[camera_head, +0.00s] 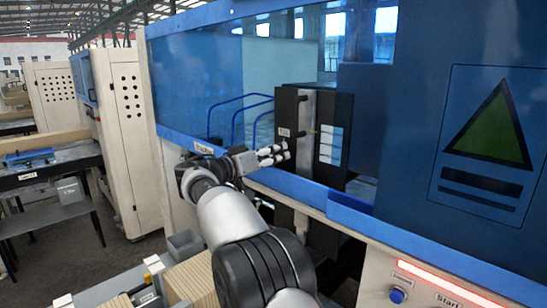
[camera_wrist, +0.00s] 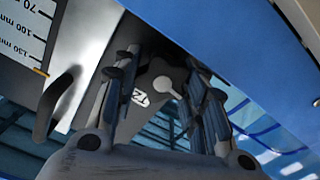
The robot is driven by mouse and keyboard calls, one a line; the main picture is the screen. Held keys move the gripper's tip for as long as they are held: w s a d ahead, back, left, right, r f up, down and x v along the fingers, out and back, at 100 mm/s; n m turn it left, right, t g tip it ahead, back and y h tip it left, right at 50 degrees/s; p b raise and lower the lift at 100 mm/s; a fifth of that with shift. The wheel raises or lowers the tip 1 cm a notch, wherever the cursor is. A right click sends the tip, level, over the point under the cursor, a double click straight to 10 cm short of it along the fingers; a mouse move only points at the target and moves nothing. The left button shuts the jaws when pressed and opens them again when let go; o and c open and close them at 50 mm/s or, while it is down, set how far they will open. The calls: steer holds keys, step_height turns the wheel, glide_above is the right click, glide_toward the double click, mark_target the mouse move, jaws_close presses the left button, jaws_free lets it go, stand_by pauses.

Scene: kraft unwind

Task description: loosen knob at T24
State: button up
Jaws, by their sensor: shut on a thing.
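The knob (camera_wrist: 168,72) is a grey lobed piece with a pale round end, seen between the fingers in the wrist view. A small white label, partly readable as T2, sits beside it; the rest is hidden. My gripper (camera_wrist: 163,62) is shut on the knob, with one finger on each side. In the head view my gripper (camera_head: 273,153) reaches through the machine's opening to the dark upright unit (camera_head: 325,125). A small white tag (camera_head: 283,132) is just above the fingertips there. The knob itself is hidden behind the fingers in the head view.
A blue machine panel (camera_wrist: 225,45) passes close above the fingers in the wrist view. A dark lever (camera_wrist: 55,105) and a millimetre scale (camera_wrist: 25,30) are at left.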

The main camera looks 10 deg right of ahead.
stand_by(0.3)
steer(key=o, duration=1.1)
steer(key=v, duration=1.2)
